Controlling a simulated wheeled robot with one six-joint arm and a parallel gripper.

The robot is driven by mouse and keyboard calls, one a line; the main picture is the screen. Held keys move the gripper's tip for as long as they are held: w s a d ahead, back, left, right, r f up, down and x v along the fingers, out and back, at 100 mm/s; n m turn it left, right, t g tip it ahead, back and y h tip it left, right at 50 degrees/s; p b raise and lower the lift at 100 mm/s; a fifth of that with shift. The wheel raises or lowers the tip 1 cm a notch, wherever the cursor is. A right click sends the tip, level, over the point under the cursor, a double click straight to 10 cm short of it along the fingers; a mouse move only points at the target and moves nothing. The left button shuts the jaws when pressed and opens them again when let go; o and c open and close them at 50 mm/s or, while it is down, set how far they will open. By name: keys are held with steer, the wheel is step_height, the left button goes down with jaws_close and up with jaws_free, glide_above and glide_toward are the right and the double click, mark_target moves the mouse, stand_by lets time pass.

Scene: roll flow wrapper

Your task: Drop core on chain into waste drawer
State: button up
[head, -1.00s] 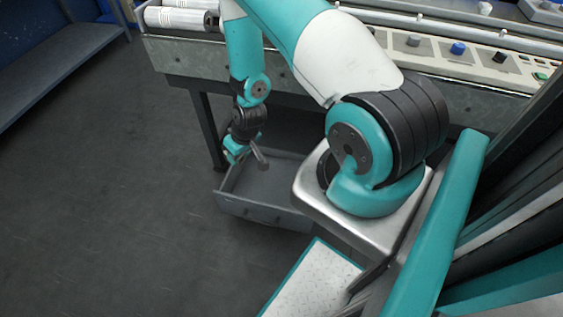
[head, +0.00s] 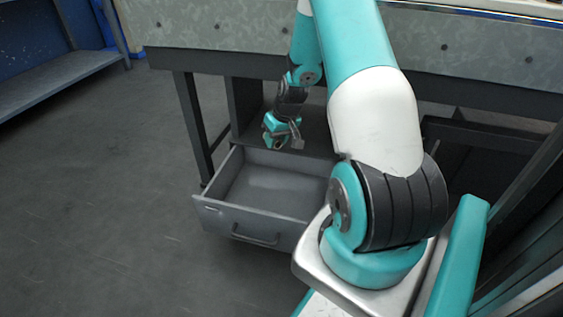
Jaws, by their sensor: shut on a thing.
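The waste drawer (head: 215,216) is a grey open-topped box with a handle on its front, pulled out under the machine. Its visible floor is bare. My gripper (head: 292,138) hangs from my teal arm and appears in front of the drawer's back edge in the head view, higher than the drawer floor. It is shut on the core, of which only a small grey piece (head: 298,144) can be made out at the fingers. The fingers are small here, and the core's full shape and any chain cannot be made out.
The machine's grey side panel (head: 220,38) runs across the top, above dark legs (head: 193,120). My arm hides the drawer's right end. A grey shelf (head: 60,75) stands at the far left. The dark floor (head: 100,200) left of the drawer is clear.

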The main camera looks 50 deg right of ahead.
step_height(320, 180, down, 7)
steer(key=d+b, duration=0.1)
steer(key=b, duration=0.6)
steer(key=shift+s+d+f+b, duration=0.15)
steer(key=shift+s+d+b, duration=0.15)
steer(key=shift+s+d, duration=0.05)
steer(key=o, duration=1)
steer(key=shift+c, duration=0.2)
steer(key=a+p+v, duration=0.1)
steer(key=p+v, duration=0.7)
steer(key=v, duration=0.9)
steer(key=shift+d, duration=0.5)
steer(key=shift+r, duration=0.25)
